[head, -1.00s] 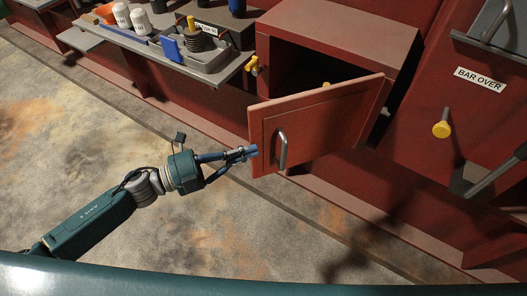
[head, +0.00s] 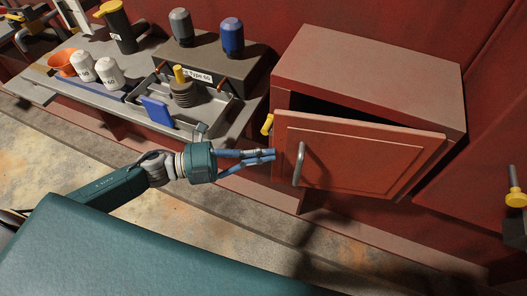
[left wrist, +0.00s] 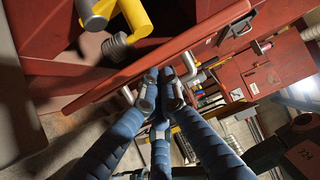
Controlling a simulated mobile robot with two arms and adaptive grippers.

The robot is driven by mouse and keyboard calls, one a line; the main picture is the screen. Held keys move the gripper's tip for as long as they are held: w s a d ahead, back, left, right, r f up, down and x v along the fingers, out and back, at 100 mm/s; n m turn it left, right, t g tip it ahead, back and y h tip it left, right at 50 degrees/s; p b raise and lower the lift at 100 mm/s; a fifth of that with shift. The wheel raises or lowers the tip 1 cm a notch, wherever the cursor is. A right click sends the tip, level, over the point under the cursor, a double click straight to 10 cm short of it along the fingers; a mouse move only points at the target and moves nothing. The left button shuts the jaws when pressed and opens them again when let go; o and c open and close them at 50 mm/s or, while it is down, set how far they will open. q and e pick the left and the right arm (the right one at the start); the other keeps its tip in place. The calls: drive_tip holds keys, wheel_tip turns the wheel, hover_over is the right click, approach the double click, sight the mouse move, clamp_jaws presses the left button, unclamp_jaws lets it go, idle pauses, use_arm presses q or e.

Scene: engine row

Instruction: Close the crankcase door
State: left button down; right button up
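The crankcase door (head: 365,158) is a red panel with a grey bar handle (head: 299,164) near its left edge. It stands ajar on the red box-like housing (head: 370,70), with a dark gap along its top. A yellow latch (head: 267,124) sits at the opening's left side and shows large in the left wrist view (left wrist: 134,18). My left gripper (head: 273,154) has its blue fingers drawn together, tips at the door's left edge. In the left wrist view the fingertips (left wrist: 160,88) meet beside the door (left wrist: 165,58); contact is unclear. My right gripper is out of view.
A yellow knob (head: 516,198) stands out at far right. The stained floor (head: 250,222) is open below.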

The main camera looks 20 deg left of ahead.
use_arm(q)
drive_tip(key=shift+w, duration=0.25)
drive_tip(key=shift+r, duration=0.1)
drive_tip(key=shift+a, duration=0.1)
drive_tip(key=v, duration=1.2)
drive_tip(key=n+t+y+p, duration=0.3)
drive_tip(key=n+t+y, duration=0.2)
drive_tip(key=t, duration=0.1)
approach(288, 155)
drive_tip(key=p+x, duration=0.1)
drive_tip(key=x, duration=0.3)
drive_tip(key=shift+w+p, duration=0.2)
drive_tip(key=shift+p, duration=0.15)
drive_tip(key=shift+w+f, duration=0.2)
drive_tip(key=shift+w, duration=0.25)
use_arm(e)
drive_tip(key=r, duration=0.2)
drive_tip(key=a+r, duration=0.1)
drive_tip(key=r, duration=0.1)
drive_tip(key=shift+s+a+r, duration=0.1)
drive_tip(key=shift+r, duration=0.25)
